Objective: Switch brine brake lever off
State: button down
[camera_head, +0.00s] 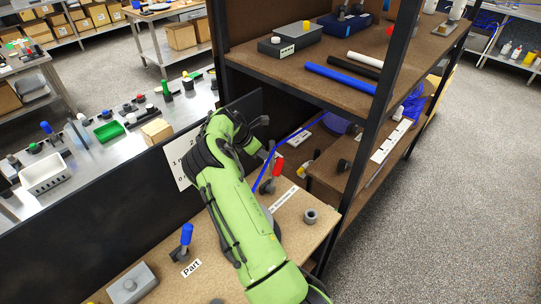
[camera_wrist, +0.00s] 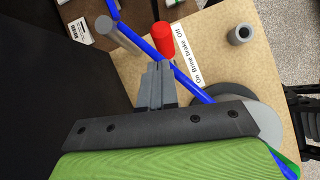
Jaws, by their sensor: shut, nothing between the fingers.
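The brine brake lever has a red cylindrical handle (camera_wrist: 163,40), also seen in the head view (camera_head: 278,166). Its label (camera_wrist: 191,58) reads "On Brine brake Off", and in the wrist view the handle appears beside the "Off" end.
A blue tube (camera_wrist: 180,72) passes close by the lever, and a grey post (camera_wrist: 118,34) stands to its left. A grey reel disc (camera_wrist: 262,117) and a grey ring (camera_head: 311,216) are nearby. A blue-handled lever (camera_head: 187,235) labelled "Part" and a shelf post (camera_head: 375,120) flank my arm.

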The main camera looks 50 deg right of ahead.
jog(key=d+v, duration=0.1)
jog(key=v, duration=0.6)
jog(key=shift+r, duration=0.65)
jog(key=shift+w, duration=0.1)
